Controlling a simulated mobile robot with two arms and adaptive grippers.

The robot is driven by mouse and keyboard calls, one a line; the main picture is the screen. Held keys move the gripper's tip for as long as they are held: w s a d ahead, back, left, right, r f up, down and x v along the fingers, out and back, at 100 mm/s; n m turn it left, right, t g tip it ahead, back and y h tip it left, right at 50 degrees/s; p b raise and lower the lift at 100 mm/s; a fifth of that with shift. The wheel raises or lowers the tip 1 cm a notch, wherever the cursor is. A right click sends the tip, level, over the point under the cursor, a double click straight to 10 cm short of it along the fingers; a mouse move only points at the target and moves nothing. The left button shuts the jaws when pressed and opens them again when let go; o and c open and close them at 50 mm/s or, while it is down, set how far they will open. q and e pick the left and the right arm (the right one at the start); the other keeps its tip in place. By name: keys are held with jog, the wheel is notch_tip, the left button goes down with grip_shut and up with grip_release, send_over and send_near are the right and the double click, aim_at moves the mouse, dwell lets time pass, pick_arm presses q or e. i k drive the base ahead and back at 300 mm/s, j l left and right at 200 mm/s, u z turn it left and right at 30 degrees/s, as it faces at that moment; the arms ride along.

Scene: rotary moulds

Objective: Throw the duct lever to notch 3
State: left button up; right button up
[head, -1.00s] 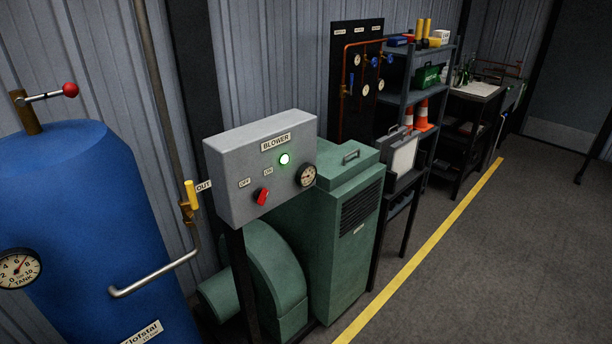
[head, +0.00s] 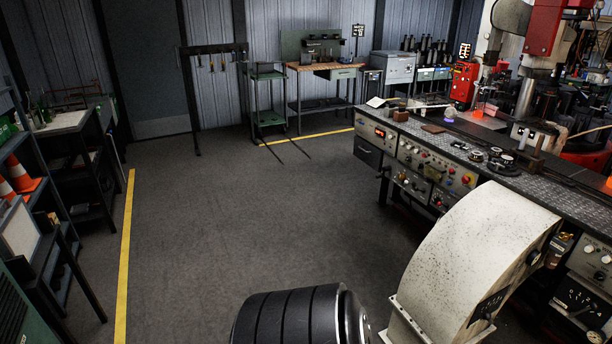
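I do not make out a duct lever or its notches in the head view. A large speckled white curved housing (head: 470,255) stands at the lower right. A small dark plate (head: 488,306) with a knob-like part sits on its right side; its markings are too small to read, and I cannot tell whether it belongs to a lever. Neither of my grippers shows.
A long console bench (head: 400,150) with knobs and gauges runs along the right. A black ribbed cylinder (head: 290,318) is at the bottom edge. Shelving with orange cones (head: 22,177) stands left of a yellow floor line (head: 126,250). The middle floor is clear.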

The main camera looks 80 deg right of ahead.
aim_at(487, 316)
jog(key=z, duration=4.2)
jog(key=i+l, duration=0.15)
jog(key=l, duration=0.25)
jog(key=i+l, duration=0.2)
jog(key=l, duration=0.2)
